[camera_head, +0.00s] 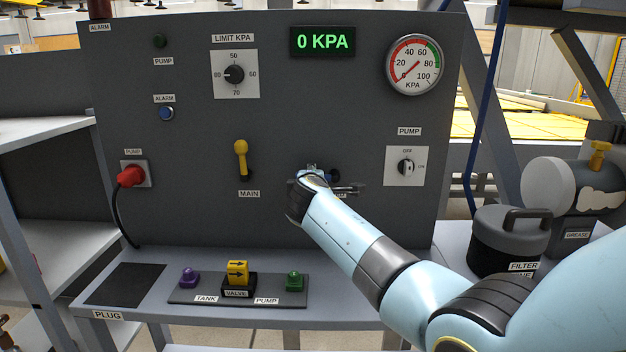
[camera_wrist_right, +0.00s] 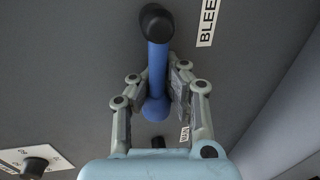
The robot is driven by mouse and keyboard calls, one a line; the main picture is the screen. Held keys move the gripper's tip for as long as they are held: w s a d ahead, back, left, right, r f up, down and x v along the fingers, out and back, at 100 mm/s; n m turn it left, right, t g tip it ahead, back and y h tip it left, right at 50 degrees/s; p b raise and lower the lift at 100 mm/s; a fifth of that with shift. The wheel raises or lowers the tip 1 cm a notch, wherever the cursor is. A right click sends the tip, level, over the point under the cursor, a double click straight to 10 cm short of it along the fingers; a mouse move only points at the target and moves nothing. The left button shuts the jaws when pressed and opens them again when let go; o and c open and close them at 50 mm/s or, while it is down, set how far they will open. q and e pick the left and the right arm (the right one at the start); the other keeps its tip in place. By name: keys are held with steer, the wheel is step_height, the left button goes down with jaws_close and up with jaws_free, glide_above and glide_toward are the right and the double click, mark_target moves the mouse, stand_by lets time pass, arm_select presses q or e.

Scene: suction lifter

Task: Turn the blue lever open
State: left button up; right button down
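The blue lever (camera_wrist_right: 157,68) shows in the right wrist view, with a dark round end at the top and a blue rounded end at the bottom. My right gripper (camera_wrist_right: 160,85) has one finger on each side of its shaft. The fingers are close to the shaft, but I cannot tell whether both touch it. In the head view my right gripper (camera_head: 338,187) is at the panel and hides most of the lever; only a small blue part (camera_head: 333,176) shows. My left gripper is not in view.
The yellow MAIN lever (camera_head: 241,160) stands left of my right gripper. The pump switch (camera_head: 406,167) is to the right. The display (camera_head: 322,41) reads 0 KPA. A ledge (camera_head: 345,312) with a valve block (camera_head: 238,273) lies below. A filter canister (camera_head: 508,240) stands at right.

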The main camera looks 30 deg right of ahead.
steer(key=shift+s+a+f, duration=0.15)
steer(key=shift+a+f, duration=0.2)
steer(key=shift+f, duration=0.3)
steer(key=c, duration=1.1)
jaws_free()
steer(key=shift+s+a+r, duration=0.1)
steer(key=shift+a+r, duration=0.1)
steer(key=shift+r, duration=0.25)
steer(key=shift+o, duration=0.5)
steer(key=shift+d, duration=0.1)
steer(key=shift+r, duration=0.1)
steer(key=v, duration=1.2)
